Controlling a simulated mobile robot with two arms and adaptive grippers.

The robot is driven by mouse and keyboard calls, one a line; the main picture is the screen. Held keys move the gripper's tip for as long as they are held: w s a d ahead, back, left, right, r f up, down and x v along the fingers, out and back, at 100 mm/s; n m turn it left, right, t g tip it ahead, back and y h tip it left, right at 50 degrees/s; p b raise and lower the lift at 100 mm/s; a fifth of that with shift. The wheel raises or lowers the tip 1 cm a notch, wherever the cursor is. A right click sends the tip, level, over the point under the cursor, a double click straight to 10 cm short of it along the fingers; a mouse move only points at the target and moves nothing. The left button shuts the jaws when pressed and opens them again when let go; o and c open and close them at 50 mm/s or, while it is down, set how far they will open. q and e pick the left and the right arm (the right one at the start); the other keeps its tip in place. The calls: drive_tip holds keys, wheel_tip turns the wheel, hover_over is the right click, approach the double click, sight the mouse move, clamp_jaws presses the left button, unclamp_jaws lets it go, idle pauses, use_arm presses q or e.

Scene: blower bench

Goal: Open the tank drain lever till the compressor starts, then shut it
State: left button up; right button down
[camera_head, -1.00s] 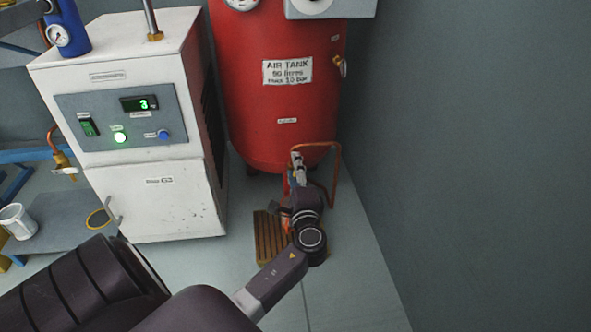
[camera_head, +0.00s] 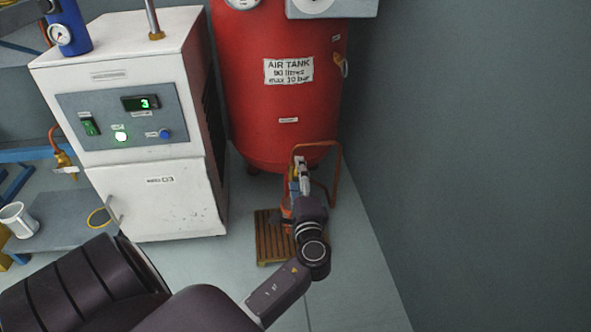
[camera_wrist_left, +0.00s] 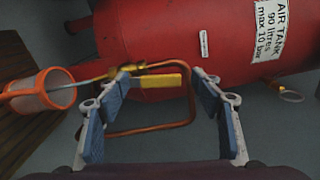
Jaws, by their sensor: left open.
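The red air tank (camera_head: 285,105) stands at the back, with a drain valve under it. The drain lever's yellow handle (camera_wrist_left: 162,81) lies crosswise in the left wrist view, on a brass fitting (camera_wrist_left: 139,66). My left gripper (camera_wrist_left: 163,86) is open, with its blue-padded fingers on either side of the handle; I cannot tell whether either finger touches it. In the head view my left gripper (camera_head: 300,177) is low in front of the tank, and it and the wrist hide most of the valve. My right gripper is not in view.
A copper pipe loop (camera_wrist_left: 150,131) surrounds the valve area. An orange-rimmed cup (camera_wrist_left: 40,91) is beside it. A wooden slatted mat (camera_head: 272,245) lies below.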

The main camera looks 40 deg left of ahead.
use_arm(q)
drive_tip(key=v, duration=0.8)
drive_tip(key=shift+s+d, duration=0.2)
